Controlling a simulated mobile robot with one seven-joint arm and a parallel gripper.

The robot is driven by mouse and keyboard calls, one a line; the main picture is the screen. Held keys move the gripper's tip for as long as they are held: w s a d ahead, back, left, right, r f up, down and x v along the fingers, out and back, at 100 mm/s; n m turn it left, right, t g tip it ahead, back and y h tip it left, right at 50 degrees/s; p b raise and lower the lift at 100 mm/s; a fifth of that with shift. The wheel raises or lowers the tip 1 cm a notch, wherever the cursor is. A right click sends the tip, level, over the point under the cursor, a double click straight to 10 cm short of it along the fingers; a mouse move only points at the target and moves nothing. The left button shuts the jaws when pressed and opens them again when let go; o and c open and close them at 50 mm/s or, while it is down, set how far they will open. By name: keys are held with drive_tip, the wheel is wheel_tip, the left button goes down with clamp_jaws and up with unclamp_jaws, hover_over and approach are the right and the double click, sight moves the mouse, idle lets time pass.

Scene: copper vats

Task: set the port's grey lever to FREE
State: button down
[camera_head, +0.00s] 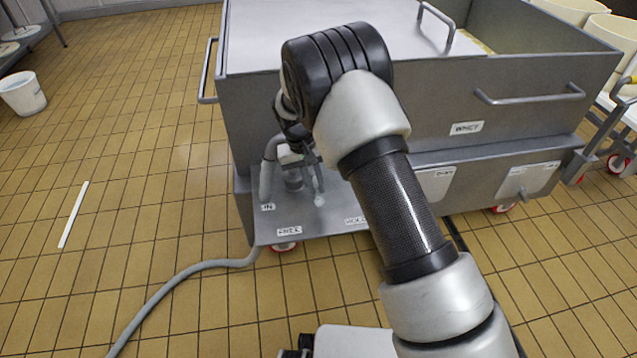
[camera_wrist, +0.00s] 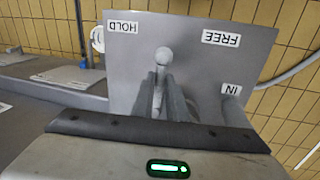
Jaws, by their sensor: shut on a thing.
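The grey lever with its round pale knob (camera_wrist: 163,54) stands over the grey plate (camera_wrist: 190,22) in the wrist view. The knob appears between the HOLD label (camera_wrist: 122,27) and the FREE label (camera_wrist: 221,38), pointing at neither. My gripper (camera_wrist: 161,85) is shut on the lever below the knob. In the head view the knob (camera_head: 319,200) shows under my gripper (camera_head: 312,163), between the FREE label (camera_head: 289,231) and the HOLD label (camera_head: 355,221). The IN label (camera_head: 268,207) is at the plate's left. My wrist hides part of the port.
A grey hose (camera_head: 200,266) runs from the port's side across the tiled floor. The steel vat marked WHEY (camera_head: 540,105) rises behind the plate, with a side handle (camera_head: 530,98). A white bucket (camera_head: 22,94) stands far left. The floor at left is mostly clear.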

drive_tip(key=shift+a, duration=0.15)
idle(0.3)
drive_tip(key=c, duration=1.7)
unclamp_jaws()
drive_tip(key=shift+c, duration=0.2)
drive_tip(key=shift+r, duration=0.15)
drive_tip(key=a+r+p, duration=0.3)
drive_tip(key=r+p, duration=0.1)
drive_tip(key=r, duration=1.3)
drive_tip(key=shift+s+a, duration=0.15)
drive_tip(key=shift+s, duration=0.25)
drive_tip(key=shift+f, duration=0.1)
